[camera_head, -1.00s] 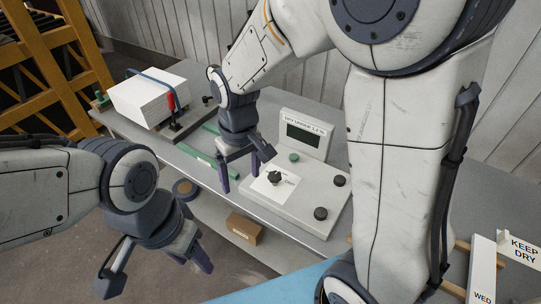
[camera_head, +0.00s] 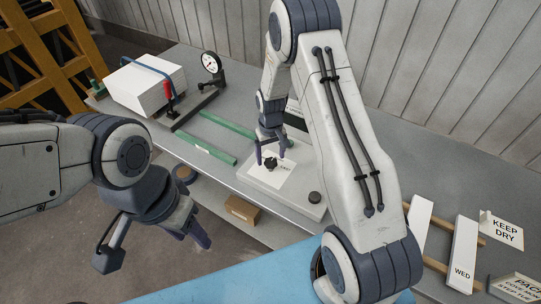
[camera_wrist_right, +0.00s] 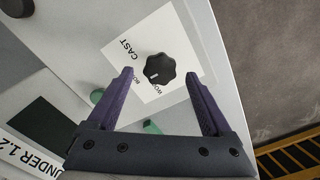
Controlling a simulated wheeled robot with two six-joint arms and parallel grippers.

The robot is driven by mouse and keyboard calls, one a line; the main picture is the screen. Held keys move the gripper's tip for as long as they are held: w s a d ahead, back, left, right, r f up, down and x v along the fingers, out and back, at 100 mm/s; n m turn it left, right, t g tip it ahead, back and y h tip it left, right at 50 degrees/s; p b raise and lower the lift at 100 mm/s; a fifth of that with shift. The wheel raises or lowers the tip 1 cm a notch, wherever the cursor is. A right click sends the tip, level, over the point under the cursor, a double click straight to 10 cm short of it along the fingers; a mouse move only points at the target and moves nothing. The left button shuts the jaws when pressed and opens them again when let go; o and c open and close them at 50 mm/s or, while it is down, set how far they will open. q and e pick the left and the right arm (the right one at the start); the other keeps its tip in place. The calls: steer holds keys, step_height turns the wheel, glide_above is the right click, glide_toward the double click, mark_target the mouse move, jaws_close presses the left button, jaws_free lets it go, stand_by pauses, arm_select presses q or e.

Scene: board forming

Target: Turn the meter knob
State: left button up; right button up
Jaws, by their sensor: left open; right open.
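The meter (camera_head: 300,192) is a light grey box on the table, partly hidden behind my right arm in the head view. Its black lobed knob (camera_head: 270,164) sits on a white label (camera_head: 262,177). In the right wrist view the knob (camera_wrist_right: 159,68) shows beyond and between my fingertips, with "CAST" printed beside it. My right gripper (camera_head: 271,159) is open and empty just above the knob; in the wrist view its two purple fingers (camera_wrist_right: 160,80) stand apart on either side. My left gripper (camera_head: 160,252) is open and empty at the lower left, away from the meter.
Green bars (camera_head: 205,147), a white block (camera_head: 146,86) and a dial gauge (camera_head: 211,64) are on the left. White boards (camera_head: 463,250) lie right.

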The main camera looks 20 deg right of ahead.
steer(key=shift+f, duration=0.95)
jaws_close()
steer(key=shift+m, duration=0.4)
steer(key=shift+m+b, duration=0.45)
steer(key=shift+m, duration=0.15)
steer(key=m+b, duration=0.1)
steer(key=m, duration=0.2)
steer(key=m+b, duration=0.1)
steer(key=m, duration=0.2)
steer(key=shift+m, duration=0.4)
steer(key=shift+m+b, duration=0.6)
steer(key=shift+m, duration=0.9)
steer(key=shift+r, duration=0.1)
